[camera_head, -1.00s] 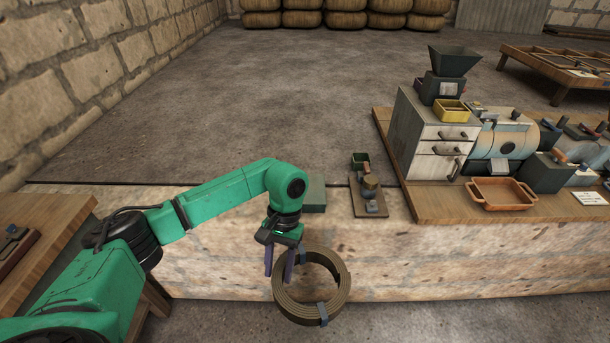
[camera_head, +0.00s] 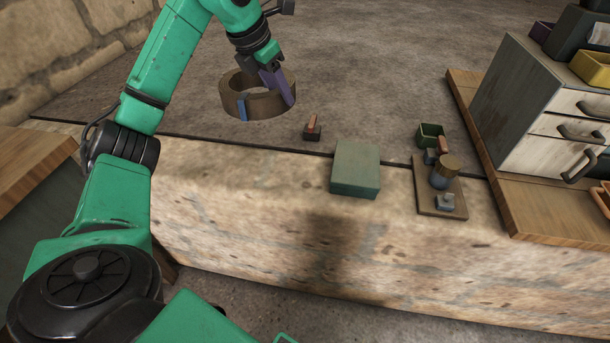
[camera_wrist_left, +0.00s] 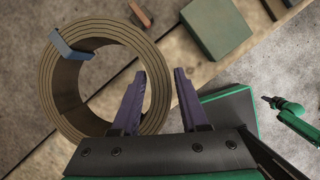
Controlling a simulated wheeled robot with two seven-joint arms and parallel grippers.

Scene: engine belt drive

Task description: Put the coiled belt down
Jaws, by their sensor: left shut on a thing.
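The coiled belt (camera_head: 238,103) is a brown ring of many layers with a blue-grey clip (camera_head: 242,108). In the head view it hangs in front of the bare floor, above the back edge of the stone ledge. My left gripper (camera_head: 278,88) is shut on the right side of its wall. In the left wrist view the belt (camera_wrist_left: 58,105) fills the left side. The purple fingers of the left gripper (camera_wrist_left: 160,80) stand either side of its wall. Part of a green arm of mine (camera_wrist_left: 297,121) shows at the right there; its jaws are too small to read.
A green block (camera_head: 356,169) sits on the stone ledge (camera_head: 420,255). A small red-handled tool (camera_head: 312,128) lies left of it. A wooden board with small parts (camera_head: 425,196) is to its right. A drawer cabinet (camera_head: 520,95) stands farther right. The ledge's left part is clear.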

